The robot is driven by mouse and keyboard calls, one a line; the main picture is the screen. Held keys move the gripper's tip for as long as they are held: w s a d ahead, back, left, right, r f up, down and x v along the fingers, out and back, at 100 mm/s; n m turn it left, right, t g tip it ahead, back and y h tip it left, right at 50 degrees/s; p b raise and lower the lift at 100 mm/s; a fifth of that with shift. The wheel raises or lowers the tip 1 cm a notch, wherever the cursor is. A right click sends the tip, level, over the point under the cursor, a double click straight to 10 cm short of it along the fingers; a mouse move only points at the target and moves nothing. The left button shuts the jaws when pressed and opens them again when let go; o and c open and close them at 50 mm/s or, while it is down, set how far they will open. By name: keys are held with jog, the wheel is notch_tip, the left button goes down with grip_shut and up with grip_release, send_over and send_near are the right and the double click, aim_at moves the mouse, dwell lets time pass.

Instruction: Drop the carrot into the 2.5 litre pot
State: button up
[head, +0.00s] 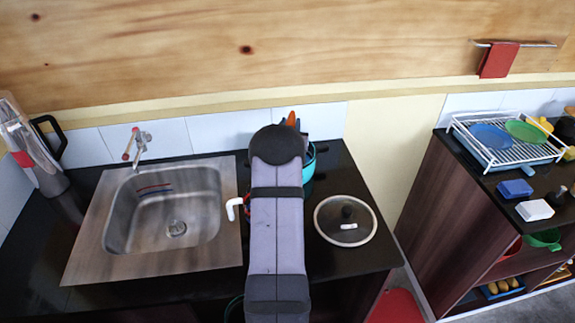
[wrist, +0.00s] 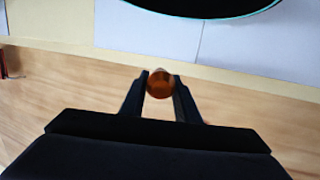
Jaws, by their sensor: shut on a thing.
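The carrot (wrist: 160,84) shows end-on as an orange-brown round between the two fingers of my gripper (wrist: 160,79), which is shut on it. In the head view the orange carrot (head: 291,119) sticks up just beyond the dark end of my arm, which hides the fingers. The teal pot (head: 309,163) stands on the black counter, mostly hidden behind my arm. Part of the pot's dark shape with a thin teal rim (wrist: 262,14) shows at the top of the wrist view, apart from the carrot.
A glass lid (head: 331,235) lies on the counter right of the pot. A steel sink (head: 120,215) with a tap is at left, and a white handle-like piece (head: 233,207) is beside my arm. A dish rack (head: 487,148) stands on the right-hand unit, beyond a gap.

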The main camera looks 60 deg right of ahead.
jog(key=shift+f+b, duration=0.7)
jog(key=shift+f, duration=1.55)
jog(key=o, duration=1.1)
jog(key=shift+a, duration=0.15)
jog(key=b+v, duration=0.3)
jog(key=v, duration=0.4)
jog(key=shift+s, duration=0.1)
